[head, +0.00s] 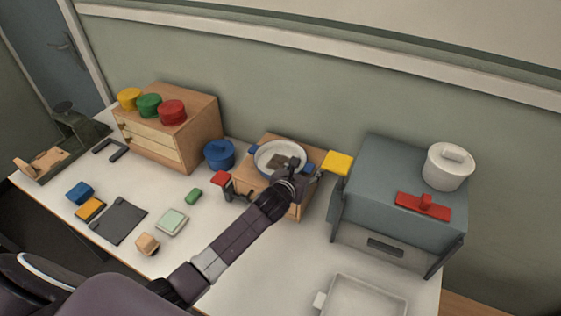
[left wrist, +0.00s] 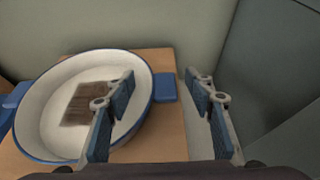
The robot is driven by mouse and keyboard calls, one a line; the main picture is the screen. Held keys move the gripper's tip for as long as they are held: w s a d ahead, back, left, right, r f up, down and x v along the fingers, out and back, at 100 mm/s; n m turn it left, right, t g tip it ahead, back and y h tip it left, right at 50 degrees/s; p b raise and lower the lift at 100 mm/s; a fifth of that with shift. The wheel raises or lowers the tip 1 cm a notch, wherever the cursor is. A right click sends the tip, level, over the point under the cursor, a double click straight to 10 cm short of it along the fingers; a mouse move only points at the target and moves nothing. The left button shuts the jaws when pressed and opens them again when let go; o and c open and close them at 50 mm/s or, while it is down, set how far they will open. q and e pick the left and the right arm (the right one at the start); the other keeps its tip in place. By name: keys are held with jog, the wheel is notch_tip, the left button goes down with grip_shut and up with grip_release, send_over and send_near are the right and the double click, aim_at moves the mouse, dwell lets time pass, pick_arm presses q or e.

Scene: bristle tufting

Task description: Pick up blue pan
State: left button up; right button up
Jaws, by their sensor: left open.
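The blue pan (head: 265,156) is a round white dish with a blue rim and blue side handles. It sits on a wooden box (head: 294,210) at the back middle of the table. In the left wrist view the pan (left wrist: 36,114) fills the left half, with a brown square patch inside. My left gripper (head: 292,168) is at the pan's right side in the head view. In the left wrist view its open fingers (left wrist: 160,80) appear on either side of the pan's right handle (left wrist: 164,88). Contact cannot be told. My right gripper is not in view.
A blue pot (head: 219,154) stands left of the pan. A grey oven (head: 385,190) with a white pot (head: 448,167) stands close on the right. A yellow block (head: 337,163) shows between. A pale tray (head: 365,300) lies in front. Small objects crowd the left.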

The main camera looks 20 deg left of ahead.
pick_arm(q)
grip_shut()
dwell(0.3)
jog(key=shift+r, duration=0.1)
jog(key=shift+r, duration=0.1)
